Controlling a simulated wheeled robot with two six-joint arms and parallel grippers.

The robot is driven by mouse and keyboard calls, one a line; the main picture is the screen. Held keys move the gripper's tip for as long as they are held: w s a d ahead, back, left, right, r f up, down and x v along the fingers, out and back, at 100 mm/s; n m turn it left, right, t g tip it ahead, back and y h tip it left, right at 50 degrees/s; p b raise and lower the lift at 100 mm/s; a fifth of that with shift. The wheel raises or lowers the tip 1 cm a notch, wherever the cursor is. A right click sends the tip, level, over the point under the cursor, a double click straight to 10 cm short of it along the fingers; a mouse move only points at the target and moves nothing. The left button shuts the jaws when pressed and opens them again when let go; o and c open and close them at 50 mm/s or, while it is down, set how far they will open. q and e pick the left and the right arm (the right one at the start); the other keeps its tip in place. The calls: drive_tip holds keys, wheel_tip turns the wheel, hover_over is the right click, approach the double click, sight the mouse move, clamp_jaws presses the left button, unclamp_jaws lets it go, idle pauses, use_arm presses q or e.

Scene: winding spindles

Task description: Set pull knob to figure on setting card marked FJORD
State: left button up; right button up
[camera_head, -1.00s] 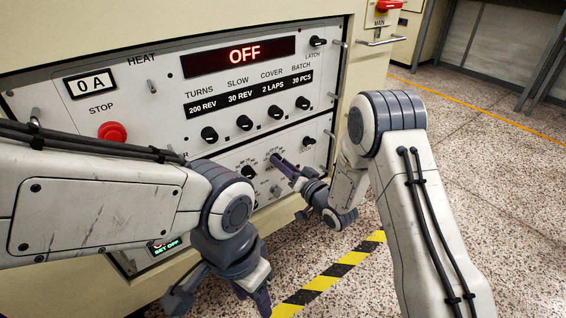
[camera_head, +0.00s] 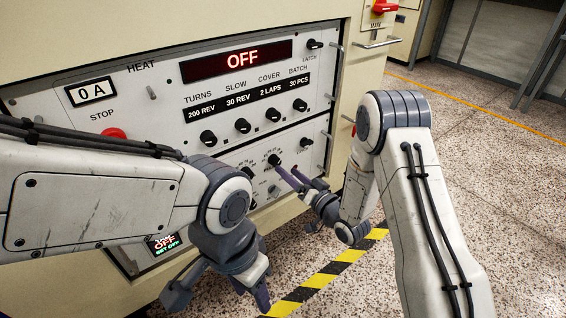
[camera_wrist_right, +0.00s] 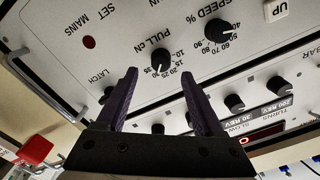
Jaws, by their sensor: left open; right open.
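The black pull knob (camera_wrist_right: 160,58) shows in the right wrist view on a white panel, with "PULL" lettering and a scale from 10 to 35 around it. Its pointer is too small to read. In the head view the likely same knob (camera_head: 274,160) is on the lower panel. My right gripper (camera_head: 289,176) is open in front of that panel; in its wrist view the open fingers (camera_wrist_right: 159,76) point toward the pull knob, one to either side, with nothing between them. My left gripper (camera_head: 217,297) is open and empty, low before the cabinet. No card marked FJORD is visible.
A speed knob (camera_wrist_right: 219,29) and a latch knob (camera_wrist_right: 122,90) flank the pull knob. My left arm covers part of the lower panel. Speckled floor (camera_head: 480,180) is clear at right.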

drive_tip(key=p+v, duration=0.1)
drive_tip(key=v, duration=0.4)
drive_tip(key=shift+s+d, duration=0.2)
drive_tip(key=shift+s, duration=0.1)
drive_tip(key=shift+p, duration=0.3)
drive_tip(key=s+a+r+n+g+h+p, duration=0.4)
drive_tip(key=a+r+g+h+p, duration=0.15)
drive_tip(key=r, duration=0.45)
drive_tip(key=s+d+r+n+g+h+p, duration=0.2)
drive_tip(key=s+r+g+p, duration=0.4)
drive_tip(key=s, duration=0.8)
drive_tip(key=s+d+r+n+g+h+p, duration=0.1)
drive_tip(key=s+d+r+g+h+p, duration=0.15)
drive_tip(key=s+r, duration=0.8)
wheel_tip(320, 180, up, 34)
drive_tip(key=s+p, duration=0.2)
drive_tip(key=p, duration=3.4)
drive_tip(key=shift+s+a+f+g, duration=0.25)
drive_tip(key=shift+s+g, duration=0.05)
drive_tip(key=shift+s, duration=0.1)
